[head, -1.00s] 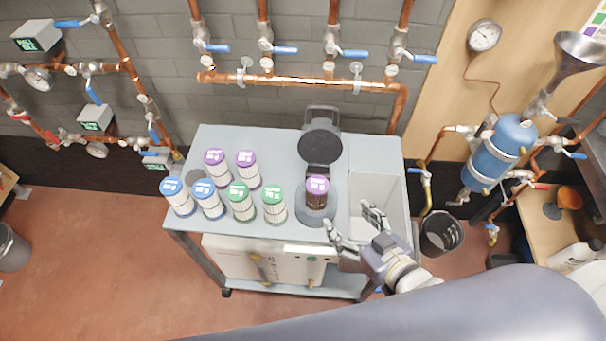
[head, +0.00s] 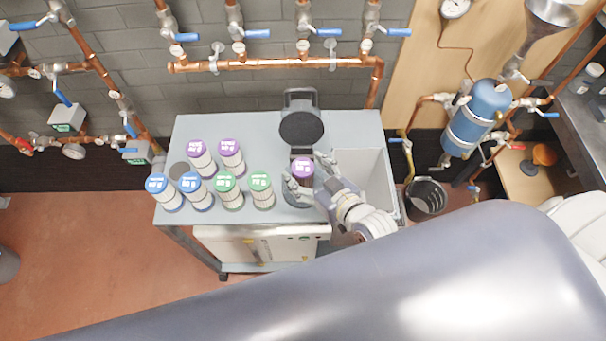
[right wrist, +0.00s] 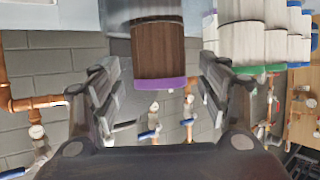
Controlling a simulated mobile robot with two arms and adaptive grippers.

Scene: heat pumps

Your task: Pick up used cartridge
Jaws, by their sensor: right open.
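The used cartridge (head: 303,172), brown with a purple cap, stands in the open housing on the cart, below its raised black lid (head: 302,127). My right gripper (head: 306,183) is open, with its fingers on either side of the cartridge near its cap. In the right wrist view the brown cartridge (right wrist: 158,50) with its purple rim hangs between the spread fingers, and gaps show on both sides. The housing's lower part is partly hidden behind my gripper. My left gripper is not in view.
White cartridges with purple (head: 231,155), green (head: 261,189) and blue (head: 161,192) caps stand to the left on the cart top (head: 258,127). A grey open bin (head: 378,168) is at the cart's right. A black bucket (head: 427,198) stands beyond it.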

